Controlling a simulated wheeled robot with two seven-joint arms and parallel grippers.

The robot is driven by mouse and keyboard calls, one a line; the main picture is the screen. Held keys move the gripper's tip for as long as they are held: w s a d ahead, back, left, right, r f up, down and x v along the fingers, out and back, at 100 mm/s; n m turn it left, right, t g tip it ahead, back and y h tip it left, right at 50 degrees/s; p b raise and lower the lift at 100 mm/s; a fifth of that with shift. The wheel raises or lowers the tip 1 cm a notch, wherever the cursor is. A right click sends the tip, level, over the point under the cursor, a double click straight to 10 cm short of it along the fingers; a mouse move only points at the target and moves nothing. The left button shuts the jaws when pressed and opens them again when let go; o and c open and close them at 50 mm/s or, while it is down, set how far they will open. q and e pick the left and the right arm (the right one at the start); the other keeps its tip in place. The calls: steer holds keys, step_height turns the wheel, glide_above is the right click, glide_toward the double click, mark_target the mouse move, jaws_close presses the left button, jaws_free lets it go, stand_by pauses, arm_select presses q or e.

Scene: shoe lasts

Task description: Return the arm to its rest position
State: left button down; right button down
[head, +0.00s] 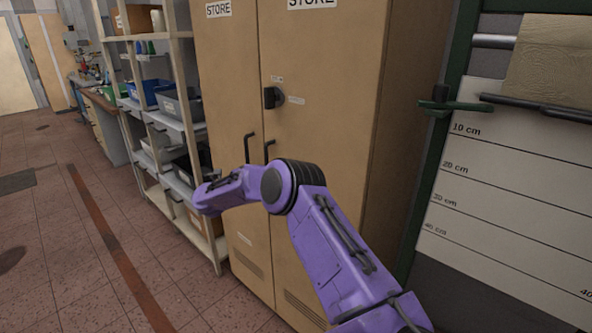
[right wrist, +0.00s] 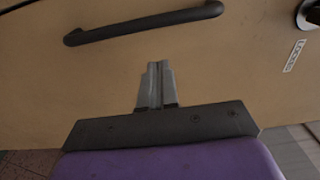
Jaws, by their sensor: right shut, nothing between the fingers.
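My right arm (head: 330,253) is purple and reaches up from the lower right in the head view, in front of a tan store cabinet. Its far end bends left beside the cabinet's door handles. My right gripper (right wrist: 155,84) shows in the right wrist view with its two grey fingers together and nothing between them. It faces the cabinet door (right wrist: 180,60), just below a dark bar handle (right wrist: 145,22) in that picture, and appears apart from the handle. In the head view the fingers are too small to make out. My left gripper is in neither view.
The tan cabinet (head: 330,120) has its doors closed, with a dark lock knob (head: 272,97). A shelf rack (head: 125,75) with bins stands left of it. A board with centimetre lines (head: 510,185) stands at the right. The tiled floor (head: 60,250) at the left is open.

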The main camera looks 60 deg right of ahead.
steer(key=b+v, duration=0.1)
steer(key=v, duration=0.7)
steer(key=shift+a, duration=0.3)
steer(key=shift+s+f, duration=0.1)
steer(key=shift+s, duration=0.05)
